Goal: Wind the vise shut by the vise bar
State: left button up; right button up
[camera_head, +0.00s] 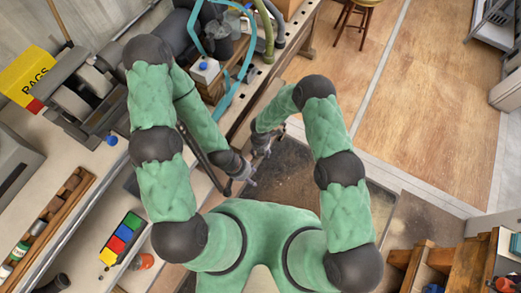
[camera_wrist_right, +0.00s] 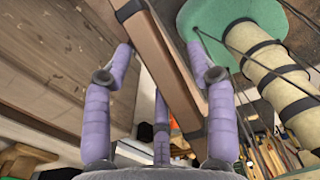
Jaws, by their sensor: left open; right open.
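In the right wrist view a long brown bar (camera_wrist_right: 163,75) with dark end pieces runs diagonally between the open fingers of my right gripper (camera_wrist_right: 158,50). It looks like the vise bar; I cannot tell whether the fingers touch it. In the head view my right gripper (camera_head: 263,150) is low beside the bench edge, and the bar is not clear there. My left gripper (camera_head: 250,182) is open and looks empty, just below the right one in the picture. The vise's jaws cannot be made out in either view.
The workbench (camera_head: 75,150) runs along the left, with a grey machine (camera_head: 85,90), a yellow BAGS box (camera_head: 28,78) and coloured bins (camera_head: 121,238). Blue and green hoses lie near the top. The wooden floor (camera_head: 430,90) at upper right is mostly clear; a stool (camera_head: 358,12) stands there.

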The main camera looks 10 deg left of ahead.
grip_shut()
jog(key=shift+w+r, duration=0.1)
jog(key=shift+r, duration=0.1)
